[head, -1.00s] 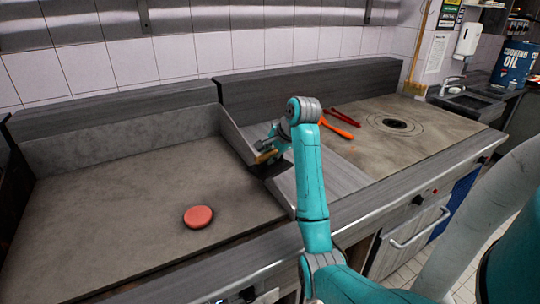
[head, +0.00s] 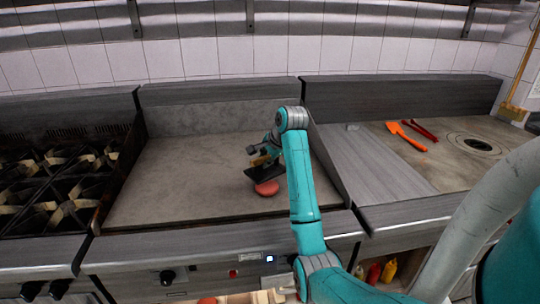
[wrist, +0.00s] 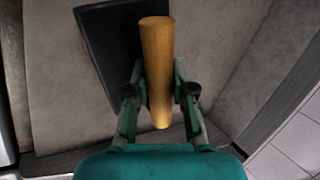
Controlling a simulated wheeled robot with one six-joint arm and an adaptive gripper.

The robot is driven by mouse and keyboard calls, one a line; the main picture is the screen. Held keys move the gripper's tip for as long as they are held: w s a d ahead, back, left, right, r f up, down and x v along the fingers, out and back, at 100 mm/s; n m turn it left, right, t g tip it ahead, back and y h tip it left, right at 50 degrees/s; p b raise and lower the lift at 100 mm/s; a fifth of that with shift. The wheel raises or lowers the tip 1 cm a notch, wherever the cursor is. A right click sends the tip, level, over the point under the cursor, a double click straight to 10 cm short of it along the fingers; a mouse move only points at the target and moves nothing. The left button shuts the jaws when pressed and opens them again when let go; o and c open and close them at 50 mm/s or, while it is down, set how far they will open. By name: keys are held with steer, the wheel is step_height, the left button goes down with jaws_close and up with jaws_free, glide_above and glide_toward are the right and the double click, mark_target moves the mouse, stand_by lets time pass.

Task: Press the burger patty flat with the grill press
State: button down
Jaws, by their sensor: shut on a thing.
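The grill press has a dark flat plate (head: 265,173) and a wooden handle (wrist: 157,65). My gripper (head: 262,155) is shut on the handle, with one finger on each side of it in the wrist view (wrist: 159,95). The plate looks tilted in the head view. The round reddish burger patty (head: 267,189) lies on the griddle (head: 170,185) under the plate. Its front edge shows and its back part is hidden by the plate. I cannot tell whether plate and patty touch. The patty does not show in the wrist view.
A steel worktop strip (head: 375,170) borders the griddle on the right. Orange (head: 405,136) and red (head: 424,131) utensils lie beyond it, near a round burner plate (head: 476,145). A gas hob (head: 55,185) stands to the left. The left part of the griddle is clear.

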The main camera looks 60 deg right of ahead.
mark_target(266, 169)
steer(key=shift+d+f, duration=0.1)
steer(key=shift+f, duration=2.2)
steer(key=shift+f, duration=0.55)
steer(key=shift+s+f, duration=0.15)
steer(key=shift+f, duration=0.35)
stand_by(1.5)
stand_by(0.8)
steer(key=shift+r, duration=4.85)
